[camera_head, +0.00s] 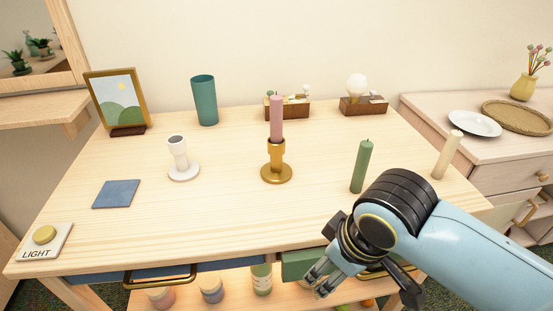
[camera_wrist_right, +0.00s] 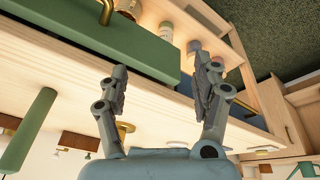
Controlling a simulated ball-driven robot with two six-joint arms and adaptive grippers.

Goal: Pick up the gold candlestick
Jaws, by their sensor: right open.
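The gold candlestick (camera_head: 277,172) stands upright near the middle of the wooden table (camera_head: 230,225), with a pink candle (camera_head: 276,118) in it. My right gripper (camera_head: 318,279) is at the table's front edge, in front of the candlestick and a little to its right, apart from it. In the right wrist view the two fingers (camera_wrist_right: 160,92) are spread with nothing held between them. A gold piece, likely the candlestick's base (camera_wrist_right: 126,128), shows partly behind one finger there. My left gripper is not in view.
A green candle (camera_head: 361,168) and a cream candle (camera_head: 447,155) stand to the right, near my right arm. A white candlestick (camera_head: 182,172), blue square (camera_head: 117,194), teal cup (camera_head: 204,100) and picture frame (camera_head: 116,103) are left. Drawer handles (camera_head: 160,281) project in front.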

